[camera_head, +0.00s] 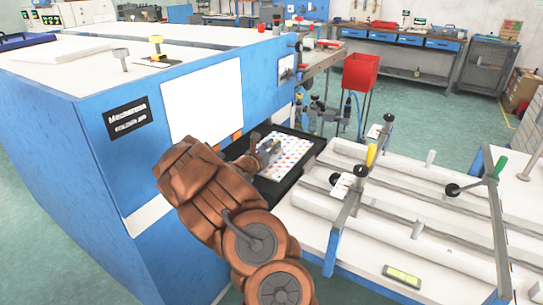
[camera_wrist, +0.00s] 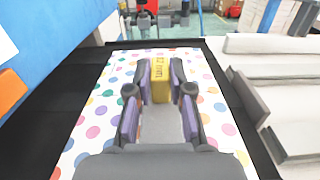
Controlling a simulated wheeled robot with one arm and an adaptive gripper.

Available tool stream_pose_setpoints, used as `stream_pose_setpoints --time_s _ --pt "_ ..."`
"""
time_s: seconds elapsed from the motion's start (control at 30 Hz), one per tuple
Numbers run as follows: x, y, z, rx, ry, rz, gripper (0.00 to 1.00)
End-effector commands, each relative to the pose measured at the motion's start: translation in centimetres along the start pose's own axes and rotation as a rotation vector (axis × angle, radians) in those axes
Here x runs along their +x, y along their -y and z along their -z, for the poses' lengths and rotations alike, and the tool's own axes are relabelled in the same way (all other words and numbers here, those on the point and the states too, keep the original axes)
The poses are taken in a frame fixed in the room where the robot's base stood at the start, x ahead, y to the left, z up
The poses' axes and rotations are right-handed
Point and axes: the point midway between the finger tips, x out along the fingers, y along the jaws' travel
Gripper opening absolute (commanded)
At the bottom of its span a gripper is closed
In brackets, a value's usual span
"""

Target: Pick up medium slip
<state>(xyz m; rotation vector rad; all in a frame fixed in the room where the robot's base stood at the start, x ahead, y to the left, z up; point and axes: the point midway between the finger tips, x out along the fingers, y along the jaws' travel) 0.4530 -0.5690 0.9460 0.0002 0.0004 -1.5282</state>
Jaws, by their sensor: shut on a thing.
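The medium slip seems to be the small yellow block (camera_wrist: 160,78) with dark lettering in the wrist view. My gripper (camera_wrist: 160,85) is shut on it, with one dark fingertip against each side. Both are over the polka-dot sheet (camera_wrist: 203,70); I cannot tell whether the block is lifted clear of it. In the head view my gripper (camera_head: 268,150) reaches over the left part of the same dotted sheet (camera_head: 290,158), and the block is too small to make out there.
The sheet lies in a black tray (camera_head: 322,140) beside the blue machine (camera_head: 150,185). To the right stands a white bench with long rails (camera_head: 400,205), clamp bars and knobs. A red bin (camera_head: 360,72) stands behind the tray. Open floor lies beyond.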

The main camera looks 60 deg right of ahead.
Motion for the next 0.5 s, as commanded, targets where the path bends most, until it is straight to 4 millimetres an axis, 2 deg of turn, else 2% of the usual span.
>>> stream_pose_setpoints --time_s 0.03,0.13,0.5 --pt "-0.01 -0.01 -0.01 0.000 0.000 0.000 0.08" --pt "-0.01 -0.01 -0.01 0.000 0.000 0.000 0.00" --pt "-0.01 -0.01 -0.03 0.000 0.000 0.000 0.00"
